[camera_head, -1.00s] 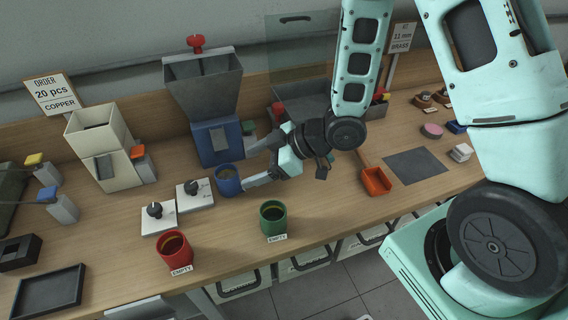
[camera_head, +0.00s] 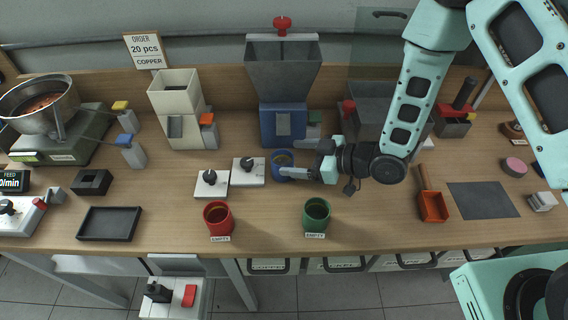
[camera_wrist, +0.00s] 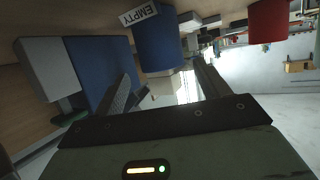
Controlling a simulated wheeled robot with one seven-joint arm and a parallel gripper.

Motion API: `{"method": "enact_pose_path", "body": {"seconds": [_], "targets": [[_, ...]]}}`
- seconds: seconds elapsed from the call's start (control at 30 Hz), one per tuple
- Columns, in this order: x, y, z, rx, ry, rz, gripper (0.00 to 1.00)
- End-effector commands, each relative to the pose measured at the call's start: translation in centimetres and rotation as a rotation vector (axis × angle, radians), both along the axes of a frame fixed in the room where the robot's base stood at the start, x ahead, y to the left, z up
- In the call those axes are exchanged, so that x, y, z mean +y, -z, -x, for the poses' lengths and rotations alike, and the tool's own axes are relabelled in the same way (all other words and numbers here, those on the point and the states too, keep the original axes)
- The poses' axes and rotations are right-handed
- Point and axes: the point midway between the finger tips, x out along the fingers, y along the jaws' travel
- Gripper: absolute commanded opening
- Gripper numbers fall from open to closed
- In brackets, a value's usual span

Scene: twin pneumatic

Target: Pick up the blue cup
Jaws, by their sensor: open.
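The blue cup (camera_head: 281,160) stands on the bench just in front of the blue-based hopper machine (camera_head: 268,127). My gripper (camera_head: 294,159) is open and reaches in from the right, low over the bench. In the head view its near finger passes in front of the cup's lower part. In the wrist view the blue cup (camera_wrist: 157,48), with an "EMPTY" label, appears between the lines of the two fingers (camera_wrist: 163,80), around or just past their tips. I cannot tell whether a finger touches it.
A green cup (camera_head: 317,213) and a red cup (camera_head: 218,217) stand near the front edge. White knob boxes (camera_head: 249,178) sit left of the blue cup. An orange scoop (camera_head: 433,207) and dark mat (camera_head: 483,200) lie right. Bare bench separates the front cups.

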Motion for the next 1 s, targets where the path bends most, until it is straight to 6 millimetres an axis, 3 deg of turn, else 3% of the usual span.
{"method": "enact_pose_path", "body": {"seconds": [0.43, 0.77, 0.93, 1.0], "targets": [[4.3, 1.7, -1.5, 0.0, 0.0, 0.0, 0.75], [4.9, 2.1, -1.8, 0.001, 0.0, 0.0, 0.75], [4.9, 2.1, -1.8, 0.001, 0.001, 0.001, 0.27], [4.9, 2.1, -1.8, 0.001, 0.001, 0.001, 0.25]]}}
